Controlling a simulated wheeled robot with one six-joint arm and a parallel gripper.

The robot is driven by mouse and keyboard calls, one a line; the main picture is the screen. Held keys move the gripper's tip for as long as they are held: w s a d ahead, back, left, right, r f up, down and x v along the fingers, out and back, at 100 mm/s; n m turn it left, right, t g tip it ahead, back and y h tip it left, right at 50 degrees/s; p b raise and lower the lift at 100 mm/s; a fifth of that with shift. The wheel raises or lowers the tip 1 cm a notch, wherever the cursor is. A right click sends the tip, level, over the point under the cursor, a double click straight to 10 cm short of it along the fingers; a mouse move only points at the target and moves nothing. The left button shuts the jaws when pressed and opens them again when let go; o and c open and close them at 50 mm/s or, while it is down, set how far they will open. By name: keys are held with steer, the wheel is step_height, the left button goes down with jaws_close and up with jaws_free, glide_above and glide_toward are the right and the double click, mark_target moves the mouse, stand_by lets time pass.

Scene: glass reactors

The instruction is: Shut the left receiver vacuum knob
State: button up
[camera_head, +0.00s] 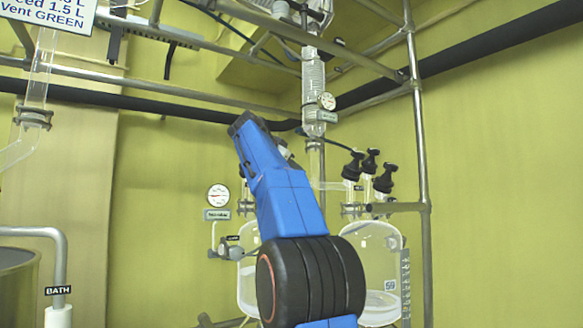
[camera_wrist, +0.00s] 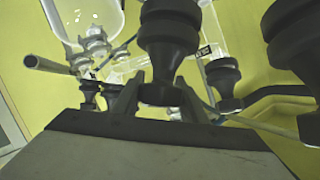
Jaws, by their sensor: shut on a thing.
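My gripper (camera_wrist: 160,103) shows in the wrist view with its two dark fingers on either side of a black ribbed vacuum knob (camera_wrist: 168,35). It is shut on the knob's narrower lower part. In the camera_head view my blue arm hides the gripper and the held knob. The left receiver (camera_head: 248,285) is a clear glass vessel, partly hidden behind my arm. I cannot tell from the picture how far the held knob is turned.
Other black knobs (camera_wrist: 225,80) stand close by on the right in the wrist view. Several black knobs (camera_head: 370,161) stand above the right receiver (camera_head: 372,265). A round gauge (camera_head: 218,196) hangs at left. A metal frame post (camera_head: 420,150) stands at right.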

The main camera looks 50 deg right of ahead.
steer(key=shift+s+f+m+g+y, duration=0.15)
steer(key=shift+m+g+y, duration=0.1)
steer(key=shift+m+g, duration=0.35)
steer(key=shift+s+f+m+g+y, duration=0.15)
steer(key=shift+m+g+y, duration=0.1)
steer(key=shift+m+g, duration=0.3)
steer(key=shift+s+a+f+m+g+y, duration=0.1)
steer(key=shift+s+m+g+y, duration=0.15)
steer(key=shift+m+g, duration=0.3)
steer(key=shift+s+f+m+g+y, duration=0.1)
steer(key=shift+m+g+y, duration=0.3)
steer(key=shift+g, duration=0.2)
steer(key=o, duration=1.1)
steer(key=shift+c, duration=0.2)
steer(key=shift+r, duration=0.1)
